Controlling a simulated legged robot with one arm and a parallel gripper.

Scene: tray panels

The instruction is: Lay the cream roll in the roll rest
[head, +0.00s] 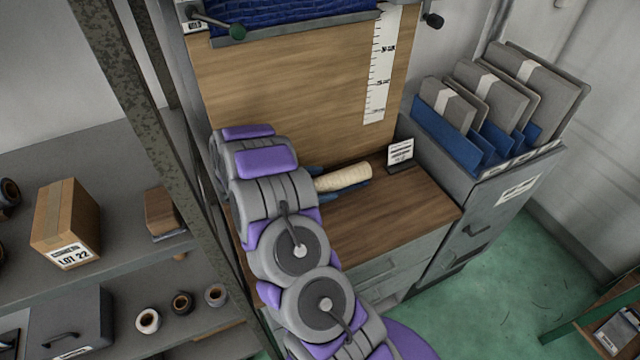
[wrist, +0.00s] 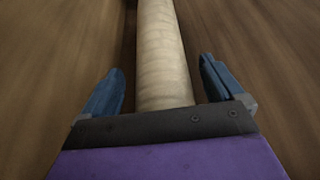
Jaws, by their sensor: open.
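The cream roll (head: 345,177) lies on the wooden worktop, just beyond the end of my arm. In the wrist view the cream roll (wrist: 163,50) runs lengthwise away from me, between my two blue fingers. My gripper (head: 325,182) is open, and in the wrist view my gripper (wrist: 160,76) has a finger on each side of the roll with a gap at both sides. The near end of the roll is hidden by the gripper body. I cannot make out a roll rest for certain in either view.
A wooden back panel (head: 290,85) with a ruler strip rises behind. A cabinet with grey folders (head: 515,90) is at right; shelves with a box (head: 65,222) at left. The worktop's right front is clear.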

